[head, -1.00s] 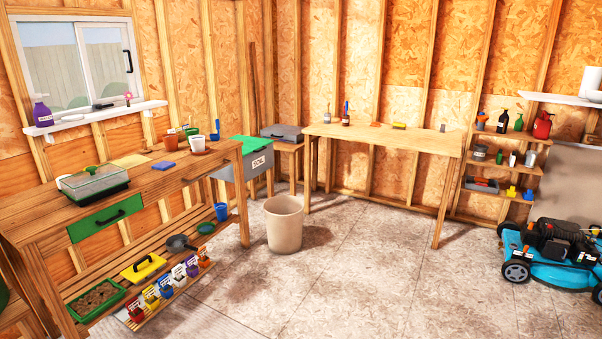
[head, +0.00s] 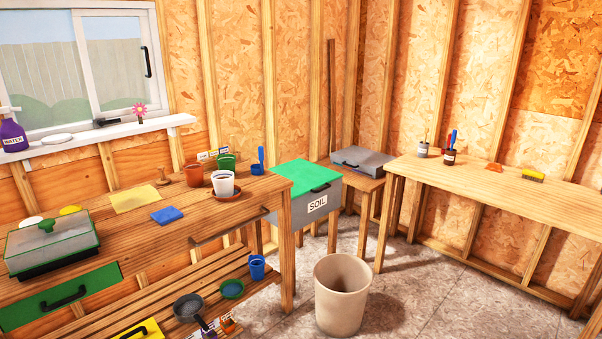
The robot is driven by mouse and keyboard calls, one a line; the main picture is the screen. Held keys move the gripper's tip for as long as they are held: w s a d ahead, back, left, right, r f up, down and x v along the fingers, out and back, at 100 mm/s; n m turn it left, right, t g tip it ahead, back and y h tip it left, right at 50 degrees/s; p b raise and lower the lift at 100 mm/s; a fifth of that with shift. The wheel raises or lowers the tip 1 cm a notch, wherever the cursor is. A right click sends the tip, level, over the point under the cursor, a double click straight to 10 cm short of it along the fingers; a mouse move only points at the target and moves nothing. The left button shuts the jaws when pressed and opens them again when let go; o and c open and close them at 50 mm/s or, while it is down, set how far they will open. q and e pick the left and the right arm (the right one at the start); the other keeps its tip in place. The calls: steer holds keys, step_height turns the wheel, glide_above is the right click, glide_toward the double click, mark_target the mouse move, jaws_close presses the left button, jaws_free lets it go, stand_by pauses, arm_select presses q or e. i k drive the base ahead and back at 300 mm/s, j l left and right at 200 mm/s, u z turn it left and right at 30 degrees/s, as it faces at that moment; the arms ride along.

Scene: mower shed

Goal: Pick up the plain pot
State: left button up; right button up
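Several small pots stand at the right end of the wooden bench at left. A terracotta pot (head: 194,176) stands at the left of the group. A green pot (head: 226,163) stands behind. A white pot (head: 223,185) stands in front on a brown saucer (head: 236,195). I cannot tell for certain which one is the plain pot. A blue pot (head: 257,270) is on the bench's lower shelf. Neither of my grippers is in view.
A beige bin (head: 341,298) stands on the floor.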

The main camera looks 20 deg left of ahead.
mark_target(223, 181)
steer(key=i+l, duration=0.1)
steer(key=i, duration=1.7)
